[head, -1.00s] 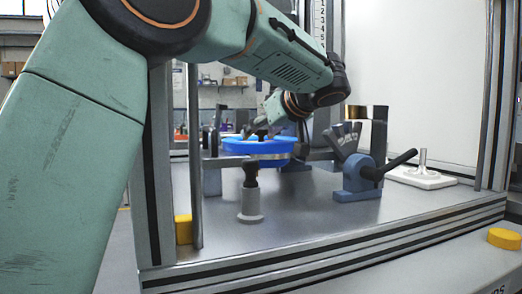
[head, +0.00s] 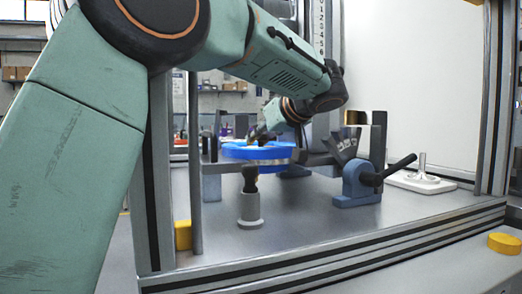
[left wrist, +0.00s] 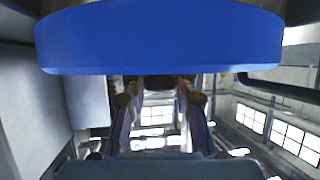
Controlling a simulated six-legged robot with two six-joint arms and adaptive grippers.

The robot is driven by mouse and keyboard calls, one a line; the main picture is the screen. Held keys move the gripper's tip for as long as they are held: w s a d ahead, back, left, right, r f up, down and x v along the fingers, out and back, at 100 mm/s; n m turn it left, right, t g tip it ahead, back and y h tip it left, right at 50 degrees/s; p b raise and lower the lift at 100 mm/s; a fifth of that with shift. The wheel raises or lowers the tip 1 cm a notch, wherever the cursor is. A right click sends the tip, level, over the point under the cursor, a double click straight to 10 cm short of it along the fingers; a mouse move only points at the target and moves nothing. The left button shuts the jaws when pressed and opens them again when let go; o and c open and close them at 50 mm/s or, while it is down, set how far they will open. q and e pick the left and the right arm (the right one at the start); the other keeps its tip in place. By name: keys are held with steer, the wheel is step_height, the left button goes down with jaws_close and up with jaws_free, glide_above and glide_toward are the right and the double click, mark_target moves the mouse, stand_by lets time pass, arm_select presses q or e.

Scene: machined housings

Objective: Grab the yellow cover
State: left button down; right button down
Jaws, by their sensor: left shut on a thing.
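A round blue part (head: 240,152) with a shallow rim is in my left gripper (head: 262,138), which is shut on it from above. It is held over the metal bench, near a short grey post with a black top (head: 250,205). In the left wrist view the blue part (left wrist: 160,38) fills the top of the picture, with the gripper's fingers (left wrist: 160,100) below it. No cover that is clearly yellow shows in the gripper. My right gripper is not in view.
A blue clamp with a black lever (head: 358,182) stands to the right of the blue part. A white plate with a metal peg (head: 422,180) lies further right. A yellow round knob (head: 505,243) is at the front right, and a yellow block (head: 183,235) at the left upright.

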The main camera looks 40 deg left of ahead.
arm_select(q)
step_height(320, 180, up, 10)
steer(key=p, duration=0.4)
steer(key=shift+f, duration=0.1)
steer(key=shift+d+p, duration=0.1)
steer(key=shift+p, duration=0.2)
